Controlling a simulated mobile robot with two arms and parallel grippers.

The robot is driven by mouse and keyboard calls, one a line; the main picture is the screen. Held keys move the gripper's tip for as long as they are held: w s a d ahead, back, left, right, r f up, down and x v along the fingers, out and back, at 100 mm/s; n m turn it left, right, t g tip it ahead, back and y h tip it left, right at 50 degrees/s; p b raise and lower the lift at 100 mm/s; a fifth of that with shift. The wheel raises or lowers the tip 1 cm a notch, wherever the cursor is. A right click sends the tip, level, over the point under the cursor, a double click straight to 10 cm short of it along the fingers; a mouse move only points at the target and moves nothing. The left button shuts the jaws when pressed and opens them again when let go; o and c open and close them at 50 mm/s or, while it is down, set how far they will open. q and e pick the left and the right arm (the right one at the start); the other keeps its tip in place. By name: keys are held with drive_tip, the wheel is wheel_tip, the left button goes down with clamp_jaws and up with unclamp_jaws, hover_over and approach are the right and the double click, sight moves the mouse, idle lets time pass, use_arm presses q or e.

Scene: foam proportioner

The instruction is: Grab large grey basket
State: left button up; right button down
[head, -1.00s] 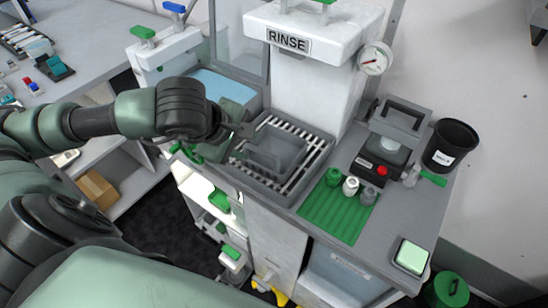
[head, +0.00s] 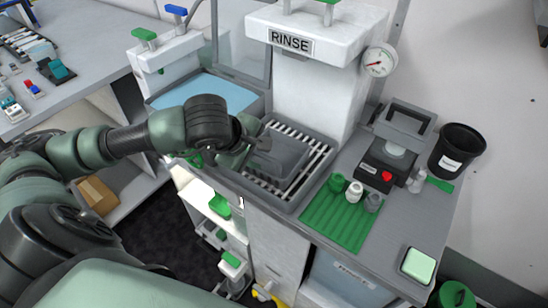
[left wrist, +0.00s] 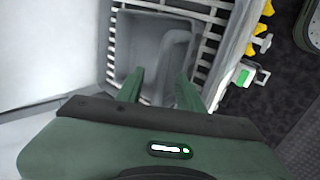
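The large grey basket (head: 283,156) sits on the slatted rack in the basin under the RINSE unit. It also shows in the left wrist view (left wrist: 134,50), with a grey curved bar, apparently its handle, along its right side. My left gripper (head: 262,143) is at the basket's left side in the head view. In the left wrist view my left gripper (left wrist: 160,74) has its two green fingers apart, over the basket's near part. My right gripper is not in view.
The slatted rack (head: 303,172) surrounds the basket. The RINSE unit (head: 307,75) stands behind it. A green ribbed mat (head: 334,216) with small bottles lies right of the basin. A black device (head: 387,172) and black bin (head: 456,150) stand farther right. A blue-topped basin (head: 215,92) is at left.

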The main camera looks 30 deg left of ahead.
use_arm(q)
drive_tip(key=shift+c, duration=0.3)
clamp_jaws()
idle(1.1)
